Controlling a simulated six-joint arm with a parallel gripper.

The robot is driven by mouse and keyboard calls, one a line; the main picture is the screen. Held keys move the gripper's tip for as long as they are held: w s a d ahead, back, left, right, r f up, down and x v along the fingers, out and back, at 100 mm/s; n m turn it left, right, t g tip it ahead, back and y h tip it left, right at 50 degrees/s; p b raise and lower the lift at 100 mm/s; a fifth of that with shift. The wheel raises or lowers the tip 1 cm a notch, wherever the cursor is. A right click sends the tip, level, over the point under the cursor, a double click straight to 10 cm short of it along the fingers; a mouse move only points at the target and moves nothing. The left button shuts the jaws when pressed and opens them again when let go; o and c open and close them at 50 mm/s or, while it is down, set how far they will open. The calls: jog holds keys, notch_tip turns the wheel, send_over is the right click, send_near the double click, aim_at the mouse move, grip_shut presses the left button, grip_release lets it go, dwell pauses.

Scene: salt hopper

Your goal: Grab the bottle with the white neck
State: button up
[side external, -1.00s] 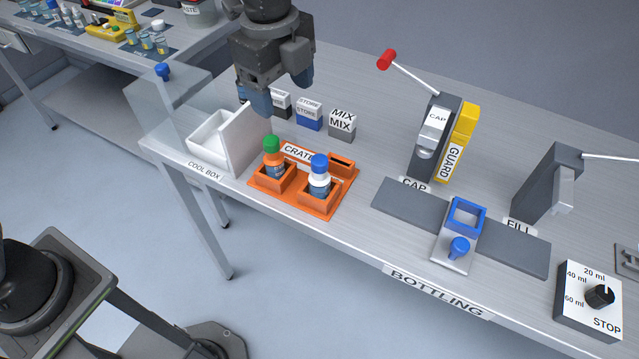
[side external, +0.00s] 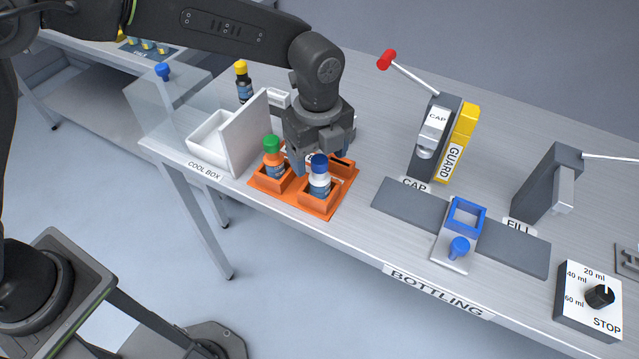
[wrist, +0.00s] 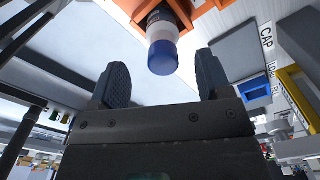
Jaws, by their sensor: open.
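The bottle with the white neck (side external: 319,180) has a blue cap and stands upright in the right pocket of the orange crate (side external: 335,200). A second bottle (side external: 274,160), with a green cap and an orange neck, stands in the left pocket. My gripper (side external: 322,158) is open and empty, low over the crate at the blue cap. In the wrist view, the blue-capped bottle (wrist: 163,50) lies between the lines of my two fingers (wrist: 162,80), just past their tips. I cannot tell whether a finger touches it.
The white cool box (side external: 212,140) with its upright lid stands left of the crate. A yellow-capped bottle (side external: 243,82) stands behind it. The cap station (side external: 432,140), blue holder (side external: 466,216), fill station (side external: 550,185) and dial box (side external: 590,300) stand to the right.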

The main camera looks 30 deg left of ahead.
aim_at(320, 184)
jog(key=f, duration=0.4)
jog(key=shift+w+d+f, duration=0.1)
jog(key=shift+w+f, duration=0.1)
jog(key=shift+f, duration=0.1)
jog(key=c, duration=1)
